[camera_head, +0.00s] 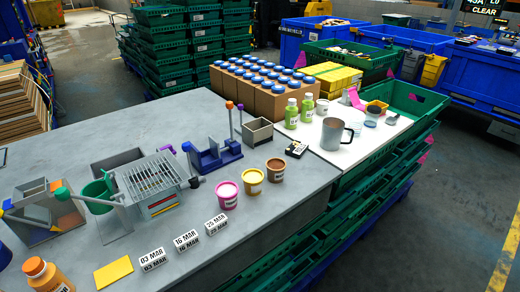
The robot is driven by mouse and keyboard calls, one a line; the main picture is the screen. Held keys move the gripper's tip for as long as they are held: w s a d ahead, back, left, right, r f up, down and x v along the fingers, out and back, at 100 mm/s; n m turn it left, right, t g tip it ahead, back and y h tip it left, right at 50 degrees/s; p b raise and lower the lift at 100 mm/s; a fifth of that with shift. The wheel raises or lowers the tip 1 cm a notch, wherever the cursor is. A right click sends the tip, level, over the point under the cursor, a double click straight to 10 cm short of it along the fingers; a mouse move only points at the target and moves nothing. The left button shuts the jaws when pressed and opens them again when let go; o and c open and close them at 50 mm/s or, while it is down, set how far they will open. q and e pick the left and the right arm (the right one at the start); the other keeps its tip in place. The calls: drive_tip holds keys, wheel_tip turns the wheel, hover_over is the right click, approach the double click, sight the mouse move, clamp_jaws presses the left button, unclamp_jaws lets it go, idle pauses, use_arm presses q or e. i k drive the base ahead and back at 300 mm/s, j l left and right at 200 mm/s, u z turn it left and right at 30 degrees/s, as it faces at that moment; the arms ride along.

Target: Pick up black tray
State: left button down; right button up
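No thing is plainly a black tray. A dark grey, flat, tray-like piece (112,160) lies on the grey table behind a grated metal box, which hides part of it. A small dark grey open box (257,135) stands near the table's back right. A small black item with a pale label (296,149) lies near the table's right edge. Neither of my grippers shows in the head view.
The grey table (60,130) holds a grated metal box (152,182), a blue fixture (213,155), several cups, date blocks (186,241) and an orange bottle (45,275). Green crates (370,185) stand right. The table's back left is clear.

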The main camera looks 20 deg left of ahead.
sight(297, 150)
drive_tip(key=i+l+u, duration=0.15)
drive_tip(key=l+u, duration=0.15)
drive_tip(key=u, duration=0.2)
drive_tip(key=i+l+u, duration=0.1)
drive_tip(key=l+u, duration=0.25)
drive_tip(key=u, duration=0.15)
drive_tip(key=l+u, duration=0.3)
drive_tip(key=l, duration=0.8)
